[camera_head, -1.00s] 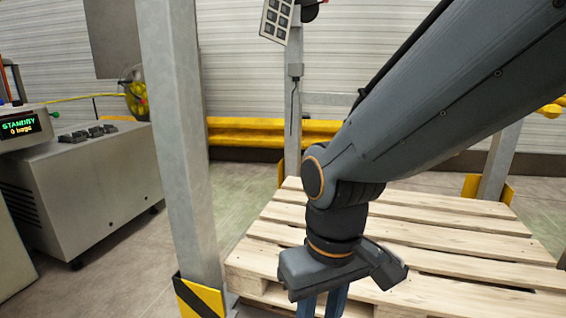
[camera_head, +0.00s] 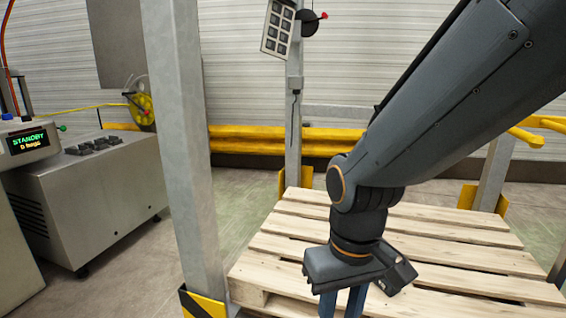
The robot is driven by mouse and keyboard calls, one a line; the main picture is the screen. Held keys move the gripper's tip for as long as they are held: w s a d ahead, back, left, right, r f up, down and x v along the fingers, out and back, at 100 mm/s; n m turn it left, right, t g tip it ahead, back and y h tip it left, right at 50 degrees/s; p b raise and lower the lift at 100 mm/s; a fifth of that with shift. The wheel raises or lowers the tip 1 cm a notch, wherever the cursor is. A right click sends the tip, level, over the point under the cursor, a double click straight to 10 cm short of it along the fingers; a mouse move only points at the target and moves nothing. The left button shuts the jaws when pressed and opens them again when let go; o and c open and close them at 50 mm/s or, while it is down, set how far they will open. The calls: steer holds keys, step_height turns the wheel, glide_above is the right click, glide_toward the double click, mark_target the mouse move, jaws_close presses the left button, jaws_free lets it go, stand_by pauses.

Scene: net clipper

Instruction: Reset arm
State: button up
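My arm reaches in from the upper right, and its wrist bends downward. My gripper (camera_head: 342,303) hangs over the near part of the wooden pallet (camera_head: 420,233). Its two blue fingers point down, and the bottom edge of the picture cuts off their tips. A narrow gap shows between the fingers. I see nothing held between them, but the tips are hidden, so I cannot tell whether it is open or shut.
A grey metal post (camera_head: 183,150) with a yellow-black foot guard stands left of the pallet. A second post (camera_head: 293,130) rises behind it. A grey machine (camera_head: 95,195) with a STANDBY display (camera_head: 30,142) stands at left. A yellow barrier (camera_head: 250,139) runs behind. The visible pallet boards are bare.

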steer(key=s+d+r+m+p, duration=0.1)
steer(key=d+r+m+p, duration=0.2)
steer(key=d+r+p, duration=0.7)
steer(key=r+p, duration=0.2)
steer(key=p, duration=0.3)
steer(key=shift+s, duration=0.2)
steer(key=shift+d, duration=0.1)
